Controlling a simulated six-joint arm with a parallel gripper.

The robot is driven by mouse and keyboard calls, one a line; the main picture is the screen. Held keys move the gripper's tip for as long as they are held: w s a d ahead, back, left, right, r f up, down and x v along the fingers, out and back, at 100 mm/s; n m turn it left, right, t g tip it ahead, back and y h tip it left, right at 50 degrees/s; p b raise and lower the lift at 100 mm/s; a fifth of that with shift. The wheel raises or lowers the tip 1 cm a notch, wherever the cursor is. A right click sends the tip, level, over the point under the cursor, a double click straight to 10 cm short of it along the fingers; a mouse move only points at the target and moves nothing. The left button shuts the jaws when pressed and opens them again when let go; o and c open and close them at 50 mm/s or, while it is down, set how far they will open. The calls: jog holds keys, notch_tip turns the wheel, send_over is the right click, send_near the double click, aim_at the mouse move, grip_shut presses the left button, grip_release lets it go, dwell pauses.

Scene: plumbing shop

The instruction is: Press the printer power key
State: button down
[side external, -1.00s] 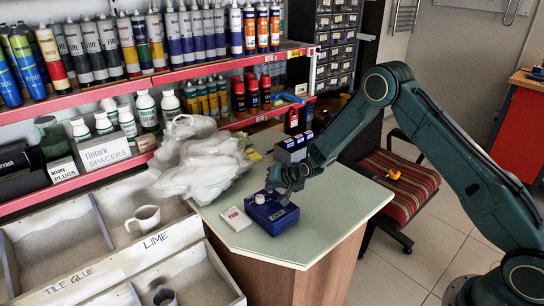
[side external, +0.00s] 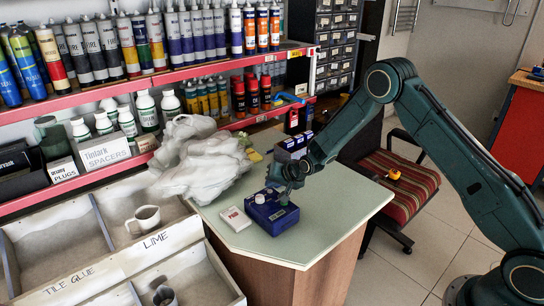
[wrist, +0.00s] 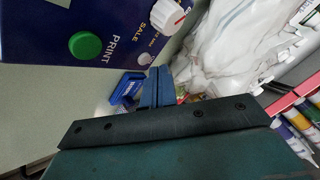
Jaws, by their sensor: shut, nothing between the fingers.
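The printer is a blue box (side external: 271,213) on the pale counter top. A white knob (side external: 260,198) shows on its top. In the wrist view its face carries a green round button (wrist: 86,46) beside the word PRINT, a white knob (wrist: 168,15) with a red mark near the word SALE, and a small pale round part (wrist: 145,59). I cannot tell from the lettering which is the power key. My gripper (side external: 284,197) is shut and empty, pointing down at the printer's far right edge. In the wrist view its fingers (wrist: 157,86) lie beside the printer face; contact cannot be made out.
A small white and red box (side external: 235,219) lies left of the printer. A pile of white plastic bags (side external: 205,165) fills the counter behind it, and small blue boxes (side external: 292,148) stand at the back. The counter's front (side external: 300,246) is clear.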

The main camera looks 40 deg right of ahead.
aim_at(272, 194)
jog(key=shift+r, duration=0.15)
notch_tip(272, 194, up, 6)
jog(key=shift+f, duration=0.15)
dwell(0.7)
